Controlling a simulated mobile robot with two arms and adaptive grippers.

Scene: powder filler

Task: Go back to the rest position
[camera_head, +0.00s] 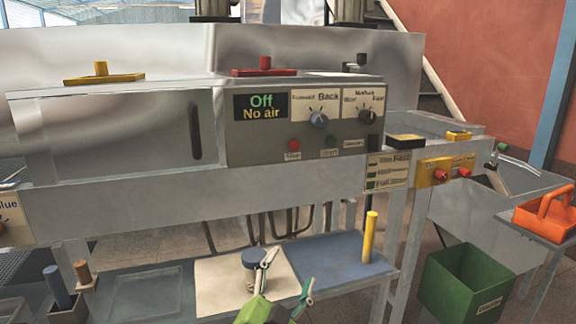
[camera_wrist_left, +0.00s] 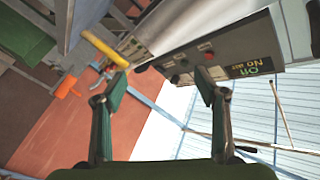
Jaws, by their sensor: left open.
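My left gripper (camera_head: 287,285) shows at the bottom of the head view, its green and grey fingers apart and nothing between them. It is in front of the lower shelf, near a dark round object (camera_head: 254,258) on a pale sheet; whether it touches that object I cannot tell. In the left wrist view the two fingers (camera_wrist_left: 160,95) stand wide apart, with the machine's panel and the room beyond. My right gripper is not in view.
The machine's control panel (camera_head: 305,118) reads "Off, No air". A yellow post (camera_head: 369,237) stands on the blue-grey shelf mat. A green bin (camera_head: 464,283) and an orange carrier (camera_head: 546,216) are at the right. Dark and brown cylinders (camera_head: 57,288) stand at the left.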

